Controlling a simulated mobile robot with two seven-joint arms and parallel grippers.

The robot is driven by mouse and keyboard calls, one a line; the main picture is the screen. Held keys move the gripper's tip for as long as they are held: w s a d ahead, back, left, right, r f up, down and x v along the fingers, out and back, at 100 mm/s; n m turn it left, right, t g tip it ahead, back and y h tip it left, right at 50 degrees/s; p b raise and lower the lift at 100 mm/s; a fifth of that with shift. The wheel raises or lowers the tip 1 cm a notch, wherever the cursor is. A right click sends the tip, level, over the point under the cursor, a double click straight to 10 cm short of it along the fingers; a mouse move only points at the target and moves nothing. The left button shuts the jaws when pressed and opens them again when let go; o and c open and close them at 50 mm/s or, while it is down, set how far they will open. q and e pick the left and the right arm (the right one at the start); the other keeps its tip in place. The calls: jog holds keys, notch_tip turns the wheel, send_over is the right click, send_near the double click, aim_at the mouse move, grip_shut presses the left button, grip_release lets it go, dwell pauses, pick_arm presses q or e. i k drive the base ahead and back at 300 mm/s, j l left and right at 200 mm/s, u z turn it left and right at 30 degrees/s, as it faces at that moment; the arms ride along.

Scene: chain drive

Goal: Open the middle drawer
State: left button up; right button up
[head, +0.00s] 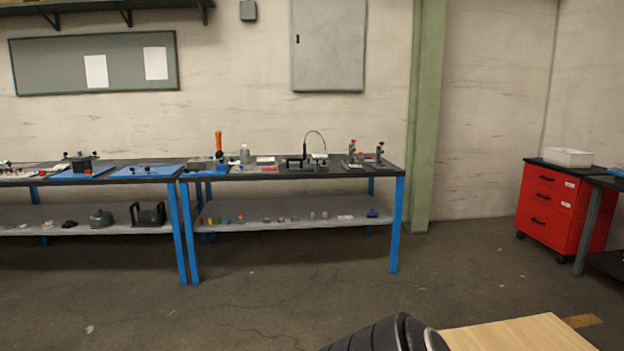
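A red drawer cabinet (552,237) on casters stands at the far right by the wall. Its front has three stacked drawers with dark handles, and all look closed. The middle drawer (542,198) sits between the top and bottom ones and has a small white label at its right. Neither of my grippers shows in the head view. A dark rounded part, perhaps of my own body, shows at the bottom edge.
A white bin (567,157) sits on the cabinet. A dark table (594,196) adjoins its right. Blue-legged workbenches (395,225) line the back wall. A wooden surface (515,336) is at the bottom right. The floor (460,275) before the cabinet looks clear.

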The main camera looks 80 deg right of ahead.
aim_at(564, 204)
jog(key=z, duration=3.95)
jog(key=i+j+u, duration=0.2)
jog(key=j, duration=0.15)
jog(key=i+j+u, duration=0.8)
jog(key=u, duration=0.15)
jog(key=i+j+u, duration=0.2)
jog(key=i, duration=0.3)
jog(key=i+j+u, duration=0.2)
jog(key=i, duration=0.3)
jog(key=i+z, duration=0.45)
jog(key=i, duration=0.65)
